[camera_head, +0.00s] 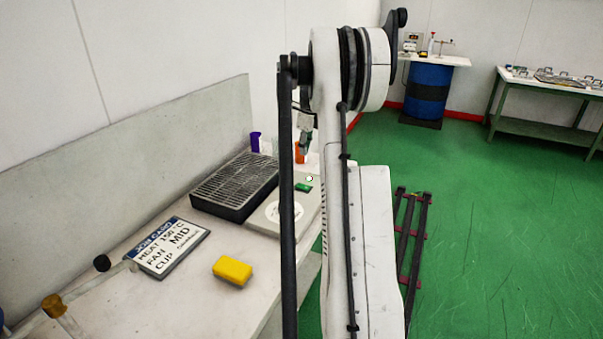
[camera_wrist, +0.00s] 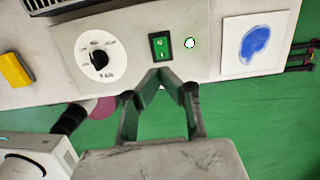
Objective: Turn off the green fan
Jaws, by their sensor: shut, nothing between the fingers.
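A green rocker switch (camera_wrist: 160,46) in a black frame sits on a pale control box (camera_wrist: 132,32). It also shows in the head view (camera_head: 303,187). A small round lamp (camera_wrist: 190,43) right of the switch is bright white with a green rim. My gripper (camera_wrist: 159,74) is shut and empty, with its fingertips just below the switch in the wrist view. I cannot tell whether they touch the box. In the head view my gripper (camera_head: 304,150) is small and partly hidden by my arm. No fan is clearly visible.
A dial (camera_wrist: 98,58) sits left of the switch. A black grille (camera_head: 234,187) stands beside the box. A job card sign (camera_head: 168,247) and a yellow block (camera_head: 232,270) lie on the bench. A white card with a blue blot (camera_wrist: 254,44) lies at right.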

